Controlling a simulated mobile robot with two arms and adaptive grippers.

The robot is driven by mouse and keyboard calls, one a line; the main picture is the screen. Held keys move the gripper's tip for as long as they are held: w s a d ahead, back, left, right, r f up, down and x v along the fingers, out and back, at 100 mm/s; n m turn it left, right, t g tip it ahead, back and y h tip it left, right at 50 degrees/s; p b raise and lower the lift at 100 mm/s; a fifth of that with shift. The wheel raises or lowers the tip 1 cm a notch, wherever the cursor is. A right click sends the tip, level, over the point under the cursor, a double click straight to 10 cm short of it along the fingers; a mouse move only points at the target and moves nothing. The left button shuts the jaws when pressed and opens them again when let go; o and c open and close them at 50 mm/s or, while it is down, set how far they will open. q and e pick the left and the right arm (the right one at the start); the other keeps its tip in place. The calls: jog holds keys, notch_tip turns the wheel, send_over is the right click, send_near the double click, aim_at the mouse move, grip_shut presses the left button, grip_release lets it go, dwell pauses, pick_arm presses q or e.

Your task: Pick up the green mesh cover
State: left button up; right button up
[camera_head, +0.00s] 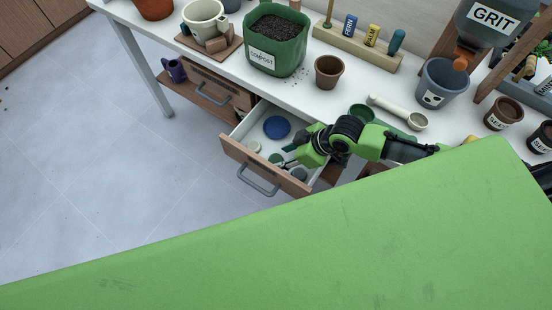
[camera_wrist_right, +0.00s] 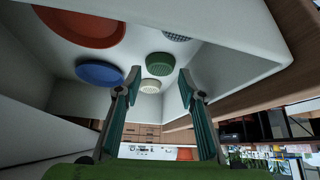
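The green mesh cover (camera_wrist_right: 160,64) is a small round ribbed piece inside the open drawer (camera_head: 236,146). In the wrist view it lies between and just beyond my right gripper's fingertips (camera_wrist_right: 158,82), apart from both. A cream mesh cover (camera_wrist_right: 150,86) is close beside it, and a grey mesh one (camera_wrist_right: 176,36) is on its other side. My right gripper (camera_head: 287,156) is open and empty, reaching over the drawer in the head view, where its fingers partly hide the small covers. My left gripper is not in view.
A blue disc (camera_wrist_right: 100,73) and a large orange-red disc (camera_wrist_right: 80,30) also lie in the drawer. Its walls and front stand close around the gripper. Above is the white bench with a green compost bag (camera_head: 275,40), a brown pot (camera_head: 329,72) and a scoop (camera_head: 398,111).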

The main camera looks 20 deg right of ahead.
aim_at(277, 159)
jog(key=x, duration=0.2)
jog(key=shift+w+a+f, duration=0.2)
jog(key=shift+a+f, duration=0.1)
jog(key=shift+f, duration=0.05)
jog(key=c, duration=0.5)
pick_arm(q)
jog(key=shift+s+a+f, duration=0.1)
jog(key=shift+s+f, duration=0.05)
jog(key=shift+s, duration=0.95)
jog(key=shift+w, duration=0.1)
